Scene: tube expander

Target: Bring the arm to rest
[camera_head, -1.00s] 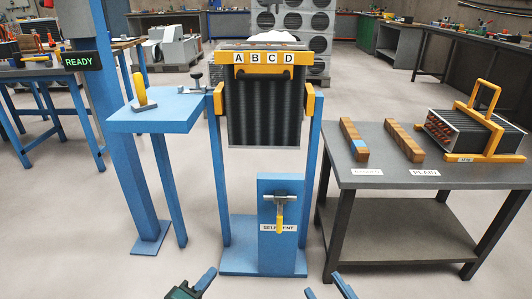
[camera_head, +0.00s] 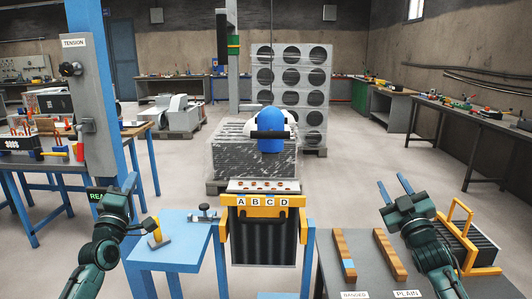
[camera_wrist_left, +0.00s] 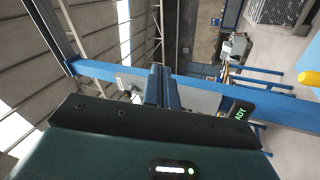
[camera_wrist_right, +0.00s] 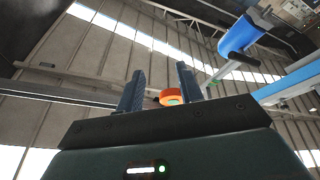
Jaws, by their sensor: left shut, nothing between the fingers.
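My left gripper (camera_head: 130,182) is raised at the left of the head view, in front of the blue post and the READY sign. Its fingers are together and empty, as the left wrist view (camera_wrist_left: 162,85) also shows. My right gripper (camera_head: 393,184) is raised above the right table, with its two fingers apart and pointing up. In the head view nothing shows between them. In the right wrist view (camera_wrist_right: 160,86) an orange round thing (camera_wrist_right: 172,97) appears behind the gap; its distance is unclear.
The blue stand with the ABCD bar (camera_head: 262,202) is at the middle front. A blue side table (camera_head: 168,250) holds a yellow-handled tool (camera_head: 154,232). The grey right table (camera_head: 335,270) bears wooden strips (camera_head: 343,262) and a yellow-framed core (camera_head: 470,240). A TENSION panel (camera_head: 85,110) is at the left.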

